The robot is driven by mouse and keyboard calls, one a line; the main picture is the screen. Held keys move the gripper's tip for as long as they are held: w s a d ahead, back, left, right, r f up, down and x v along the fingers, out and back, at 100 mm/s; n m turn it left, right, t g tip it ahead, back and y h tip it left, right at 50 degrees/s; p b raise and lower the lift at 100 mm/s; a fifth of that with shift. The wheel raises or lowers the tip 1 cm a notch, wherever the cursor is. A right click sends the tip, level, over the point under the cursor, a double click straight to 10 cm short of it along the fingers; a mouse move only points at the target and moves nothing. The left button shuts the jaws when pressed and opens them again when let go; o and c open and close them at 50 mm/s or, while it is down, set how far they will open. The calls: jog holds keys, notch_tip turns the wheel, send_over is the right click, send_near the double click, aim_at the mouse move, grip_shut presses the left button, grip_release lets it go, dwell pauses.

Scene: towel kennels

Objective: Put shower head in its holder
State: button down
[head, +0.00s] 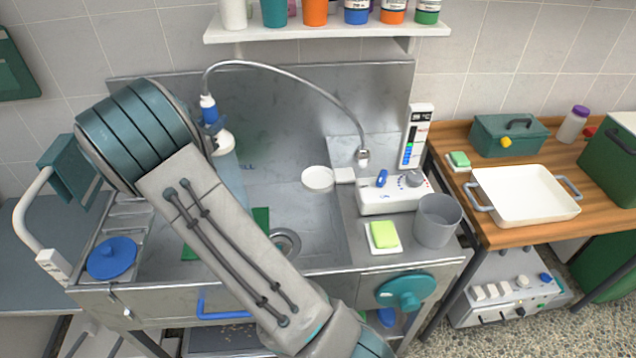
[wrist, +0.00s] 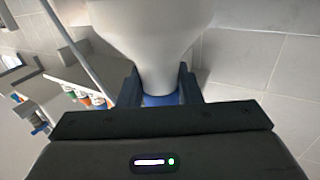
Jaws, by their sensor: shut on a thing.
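The shower head shows in the head view as a blue handle (head: 208,108) with a white bell-shaped end (head: 222,143) below it. It hangs over the left part of the steel sink, with a grey hose (head: 290,80) arching from its top to the right. My gripper (head: 213,132) is shut on it, mostly hidden behind my arm. In the wrist view the white end (wrist: 155,30) fills the top middle, with the dark fingers (wrist: 159,88) either side of its neck. A white round piece on a short arm (head: 318,178), possibly the holder, juts over the sink's right side, apart from the shower head.
A white control box (head: 392,197), a grey cup (head: 437,220) and a green sponge (head: 384,234) stand right of the sink. A shelf (head: 325,32) with bottles is above. A wooden table (head: 470,160) with a white tray (head: 525,212) stands at right.

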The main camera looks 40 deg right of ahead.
jog(key=s+d+b, duration=0.3)
jog(key=s+d, duration=0.2)
jog(key=d, duration=0.7)
jog(key=shift+s+d, duration=0.15)
jog(key=shift+d, duration=0.05)
jog(key=s+d+b, duration=0.5)
jog(key=d, duration=0.7)
jog(key=shift+s+d+b, duration=0.15)
jog(key=shift+d+b, duration=0.1)
jog(key=shift+b, duration=0.05)
jog(key=shift+f+b, duration=2.65)
jog(key=shift+f, duration=0.3)
